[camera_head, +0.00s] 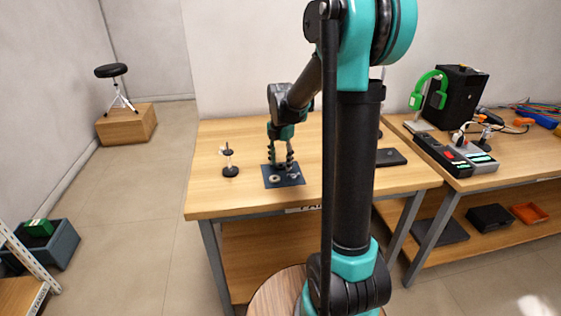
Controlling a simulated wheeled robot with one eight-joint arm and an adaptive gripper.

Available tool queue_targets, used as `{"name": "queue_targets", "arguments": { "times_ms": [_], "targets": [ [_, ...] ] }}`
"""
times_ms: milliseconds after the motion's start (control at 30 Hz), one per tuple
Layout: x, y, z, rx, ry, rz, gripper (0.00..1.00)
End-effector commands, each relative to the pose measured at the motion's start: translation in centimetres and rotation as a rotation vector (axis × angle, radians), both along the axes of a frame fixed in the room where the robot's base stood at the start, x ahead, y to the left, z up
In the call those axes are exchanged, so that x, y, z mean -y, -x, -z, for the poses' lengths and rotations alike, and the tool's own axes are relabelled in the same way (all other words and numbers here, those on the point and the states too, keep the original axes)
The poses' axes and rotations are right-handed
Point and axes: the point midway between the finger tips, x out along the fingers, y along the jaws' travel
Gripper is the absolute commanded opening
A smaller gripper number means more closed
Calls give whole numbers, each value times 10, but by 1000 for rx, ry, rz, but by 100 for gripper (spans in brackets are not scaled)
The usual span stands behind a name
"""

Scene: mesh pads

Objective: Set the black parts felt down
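A dark, square mat (271,184), slate-blue to black, is at the front of the wooden table. It looks like the parts felt. Small round metal-looking parts (274,178) show on it. My gripper (281,167) points down over the mat, with its two fingers apart and their tips close to its surface. I see nothing clearly between the fingers. Whether the tips touch the mat or a part is too small to tell. The mat looks flat at table height.
A flat dark tray or pad (391,157) lies to the right, partly behind my arm. The table's front edge is close to the mat. A second bench (470,182) with devices is further right.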

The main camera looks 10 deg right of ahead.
Motion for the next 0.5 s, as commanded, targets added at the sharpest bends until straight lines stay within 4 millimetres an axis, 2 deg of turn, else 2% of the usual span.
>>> {"name": "queue_targets", "arguments": {
  "times_ms": [300, 500],
  "targets": [
    [0, 0, -2, 0, 0, 0, 50],
    [0, 0, -26, 0, 0, 0, 50]
  ]
}}
